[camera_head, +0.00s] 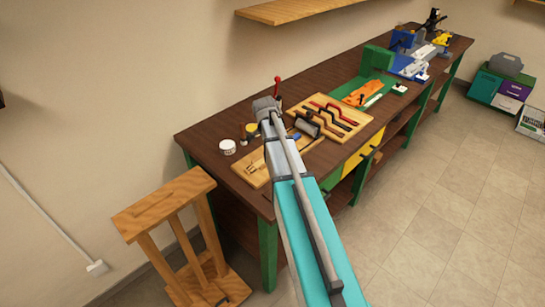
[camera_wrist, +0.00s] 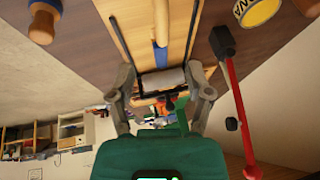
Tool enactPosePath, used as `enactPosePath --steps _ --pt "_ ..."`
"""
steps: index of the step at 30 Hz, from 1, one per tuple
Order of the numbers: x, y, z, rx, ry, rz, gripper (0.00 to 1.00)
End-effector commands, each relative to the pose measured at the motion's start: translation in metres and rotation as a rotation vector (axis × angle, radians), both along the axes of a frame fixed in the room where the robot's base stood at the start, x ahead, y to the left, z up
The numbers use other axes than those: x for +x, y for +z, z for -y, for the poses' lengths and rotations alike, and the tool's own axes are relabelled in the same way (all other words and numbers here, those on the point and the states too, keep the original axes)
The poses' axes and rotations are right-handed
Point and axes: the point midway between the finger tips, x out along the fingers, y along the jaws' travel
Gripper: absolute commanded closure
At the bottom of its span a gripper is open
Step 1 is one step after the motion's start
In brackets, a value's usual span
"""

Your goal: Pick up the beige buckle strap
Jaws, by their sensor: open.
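I cannot clearly pick out the beige buckle strap in either view. A small tan board (camera_head: 251,172) lies at the near end of the workbench (camera_head: 205,134), with small pieces on it too small to tell. In the wrist view, my gripper (camera_wrist: 160,96) is open, its two grey fingers spread apart. A grey cylinder (camera_wrist: 162,79) appears across the gap between them, with a tan board and a blue piece (camera_wrist: 160,56) beyond; I cannot tell whether the fingers touch it. In the head view my arm hides part of the bench, and the fingers are not clear.
A wooden tray (camera_head: 356,131) with red-and-black tools lies beside the grey cylinder (camera_head: 307,127). A white jar (camera_head: 227,147) and a yellow-lidded jar (camera_head: 252,130) stand nearby. A red-handled tool (camera_wrist: 236,105) shows at the wrist view's right. A wooden stand (camera_head: 144,216) stands on the floor.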

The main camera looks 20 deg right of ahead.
Motion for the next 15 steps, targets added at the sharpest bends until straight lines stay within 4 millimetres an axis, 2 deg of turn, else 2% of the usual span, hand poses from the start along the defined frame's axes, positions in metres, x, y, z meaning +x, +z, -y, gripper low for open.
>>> enactPosePath --steps 1,15 --pt "0.002 -0.008 0.002 0.0 0.0 0.0 0.35" --pt "0.013 -0.041 0.012 0.0 0.001 0.0 0.35"
